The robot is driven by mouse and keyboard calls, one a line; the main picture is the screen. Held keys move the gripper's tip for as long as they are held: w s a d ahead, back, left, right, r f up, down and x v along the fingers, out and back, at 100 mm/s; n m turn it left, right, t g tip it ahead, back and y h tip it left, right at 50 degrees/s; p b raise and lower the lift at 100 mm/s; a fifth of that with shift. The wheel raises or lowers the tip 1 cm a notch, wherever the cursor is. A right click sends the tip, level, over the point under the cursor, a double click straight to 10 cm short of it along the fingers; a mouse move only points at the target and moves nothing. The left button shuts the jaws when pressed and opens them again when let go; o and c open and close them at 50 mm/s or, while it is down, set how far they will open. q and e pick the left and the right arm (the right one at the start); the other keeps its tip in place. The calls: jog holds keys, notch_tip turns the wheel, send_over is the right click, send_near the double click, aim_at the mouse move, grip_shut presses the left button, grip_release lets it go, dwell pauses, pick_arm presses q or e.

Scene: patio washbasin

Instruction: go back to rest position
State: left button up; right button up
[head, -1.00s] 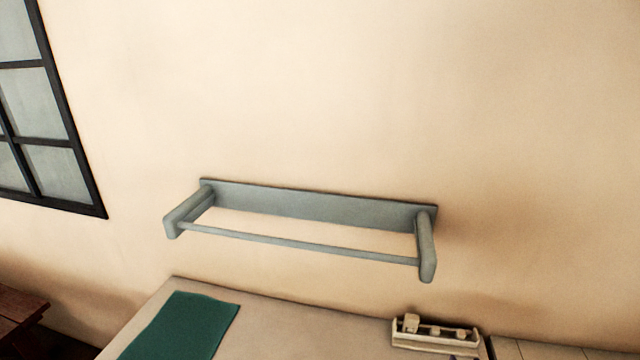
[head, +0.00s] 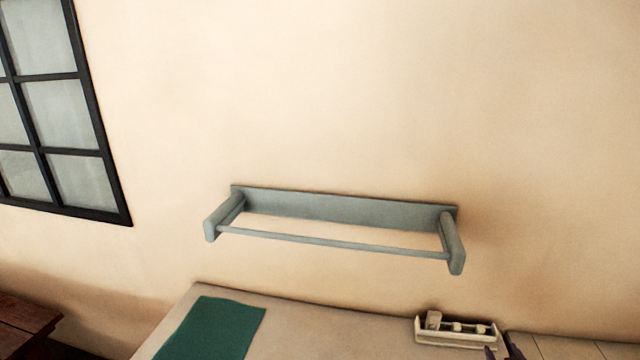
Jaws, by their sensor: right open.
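The tip of my right gripper (head: 501,350) just shows at the bottom edge of the head view, right of centre. Two dark fingers stand apart there, open, with nothing seen between them. They appear in front of the lower right part of a small cream caddy. The rest of this gripper is cut off by the frame. My left gripper is not in view.
A grey towel rail (head: 335,240) is fixed to the bare wall, its bar empty. Below, a pale counter (head: 320,325) carries a green cloth (head: 212,332) and the cream caddy (head: 455,331) with small items. A dark-framed window (head: 75,135) and reddish wooden furniture (head: 22,318) are at left.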

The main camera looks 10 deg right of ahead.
jog(key=d+r+n+t+h, duration=0.1)
jog(key=d+r+n, duration=0.2)
jog(key=d+r, duration=0.45)
jog(key=s+a+f+n+g+y, duration=0.1)
jog(key=s+a+f+n+g, duration=0.15)
jog(key=s+a+f, duration=0.35)
jog(key=s+a+f+n+g, duration=0.1)
jog(key=s+a+f+g, duration=0.25)
jog(key=a, duration=0.35)
jog(key=s+a+f+n+g, duration=0.2)
jog(key=s+a, duration=0.3)
jog(key=s, duration=0.4)
jog(key=s+a+f+n+g, duration=0.1)
jog(key=s+a+g, duration=0.1)
jog(key=s+a, duration=0.45)
jog(key=s+a+f+m+g+y, duration=0.1)
jog(key=s+a+f+m+y, duration=0.15)
jog(key=a, duration=0.35)
jog(key=s+a+f+m+y, duration=0.1)
jog(key=a+m+y, duration=0.25)
jog(key=a, duration=0.35)
notch_tip(320, 180, up, 26)
jog(key=p, duration=2.5)
jog(key=shift+f+p, duration=0.15)
jog(key=shift+p, duration=0.15)
jog(key=shift+s, duration=0.1)
